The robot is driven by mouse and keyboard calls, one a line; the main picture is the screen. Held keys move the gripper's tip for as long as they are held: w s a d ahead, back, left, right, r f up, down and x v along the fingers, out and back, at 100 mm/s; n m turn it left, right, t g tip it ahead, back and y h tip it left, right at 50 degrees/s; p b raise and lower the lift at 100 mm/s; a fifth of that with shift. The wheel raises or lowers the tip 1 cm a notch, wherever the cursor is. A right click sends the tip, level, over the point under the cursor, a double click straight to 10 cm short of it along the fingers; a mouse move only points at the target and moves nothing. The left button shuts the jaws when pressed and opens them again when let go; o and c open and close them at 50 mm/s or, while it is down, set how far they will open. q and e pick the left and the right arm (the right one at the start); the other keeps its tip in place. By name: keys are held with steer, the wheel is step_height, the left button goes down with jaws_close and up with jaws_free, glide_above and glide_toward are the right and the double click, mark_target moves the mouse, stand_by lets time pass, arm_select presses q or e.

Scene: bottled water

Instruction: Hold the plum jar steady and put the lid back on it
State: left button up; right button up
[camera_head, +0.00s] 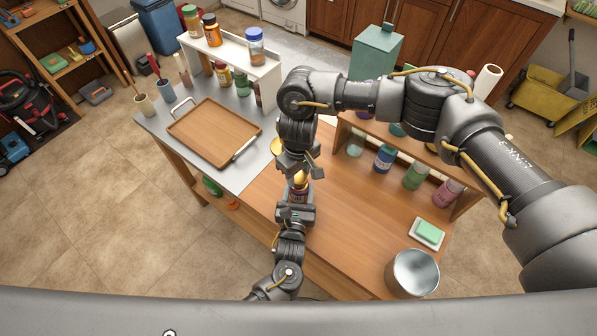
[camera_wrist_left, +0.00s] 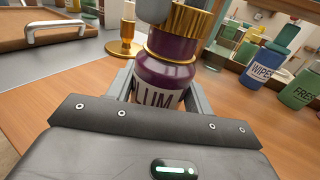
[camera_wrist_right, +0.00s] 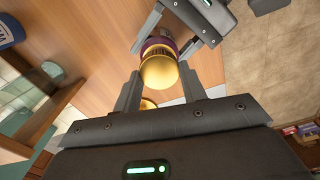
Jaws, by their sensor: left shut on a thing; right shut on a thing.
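The plum jar (camera_wrist_left: 158,75) is dark purple with a white PLUM label and stands upright. My left gripper (camera_wrist_left: 158,95) is shut around its body. The jar (camera_head: 297,194) is partly hidden by my arms in the head view. The gold lid (camera_wrist_right: 158,72) is at the jar's mouth, and my right gripper (camera_wrist_right: 160,80) is shut on it from above. The lid also shows at the top of the left wrist view (camera_wrist_left: 192,18), beside a grey right fingertip. Whether it is fully seated I cannot tell.
A gold stand (camera_wrist_left: 124,42) is close behind the jar. A wooden tray (camera_head: 214,133) lies at the left. A shelf with several bottles stands behind at the right. A green sponge on a dish (camera_head: 428,233) and a metal pot (camera_head: 413,273) are at the front right.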

steer(key=shift+f, duration=0.55)
steer(key=m, duration=1)
steer(key=shift+d, duration=0.1)
steer(key=o, duration=0.9)
